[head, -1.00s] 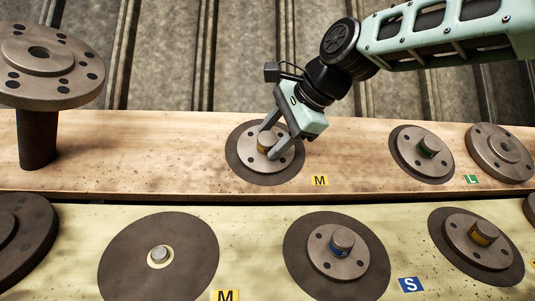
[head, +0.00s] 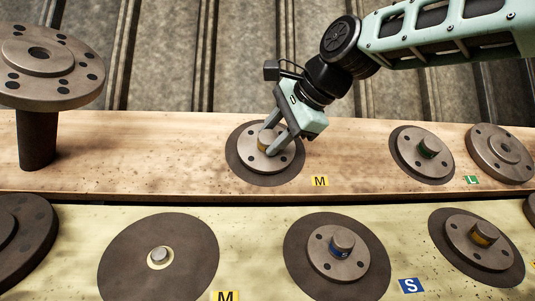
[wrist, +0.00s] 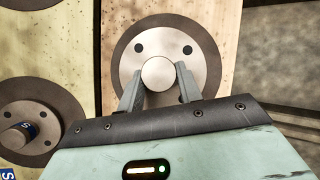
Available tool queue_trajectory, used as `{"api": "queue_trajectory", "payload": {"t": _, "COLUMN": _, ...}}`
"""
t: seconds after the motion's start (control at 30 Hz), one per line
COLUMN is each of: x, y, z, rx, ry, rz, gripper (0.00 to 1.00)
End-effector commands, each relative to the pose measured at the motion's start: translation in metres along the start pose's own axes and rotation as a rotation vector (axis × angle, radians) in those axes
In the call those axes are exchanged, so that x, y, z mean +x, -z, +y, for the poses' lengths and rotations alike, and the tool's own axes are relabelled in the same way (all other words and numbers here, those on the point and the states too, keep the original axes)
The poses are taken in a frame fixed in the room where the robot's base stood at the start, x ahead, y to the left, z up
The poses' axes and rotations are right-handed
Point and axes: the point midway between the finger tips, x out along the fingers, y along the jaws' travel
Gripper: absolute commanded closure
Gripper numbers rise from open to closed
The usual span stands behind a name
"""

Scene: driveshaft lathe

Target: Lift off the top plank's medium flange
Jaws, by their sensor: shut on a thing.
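The medium flange (head: 257,159) is a grey metal disc with a raised hub and a yellow band. It lies flat on a dark round pad (head: 240,172) on the top plank (head: 120,160), beside a yellow M label (head: 320,181). My gripper (head: 270,142) reaches down from above and is shut around the hub. In the wrist view the fingers (wrist: 159,85) stand on both sides of the round hub top (wrist: 158,73), and the flange disc (wrist: 195,65) shows beneath. The finger tips partly hide the yellow band.
A green-banded flange (head: 410,153) and a bare flange (head: 501,152) near the L label stand to the right. A large flange on a post (head: 38,150) is at the left. The lower plank carries an empty M pad (head: 125,260) and more flanges (head: 335,262).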

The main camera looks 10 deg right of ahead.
Motion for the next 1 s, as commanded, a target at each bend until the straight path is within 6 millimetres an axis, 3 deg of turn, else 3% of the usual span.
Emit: {"api": "queue_trajectory", "payload": {"t": 1.0, "x": -0.032, "y": -0.017, "z": -0.003, "rx": -0.002, "ry": 0.008, "rz": 0.000, "gripper": 1.00}}
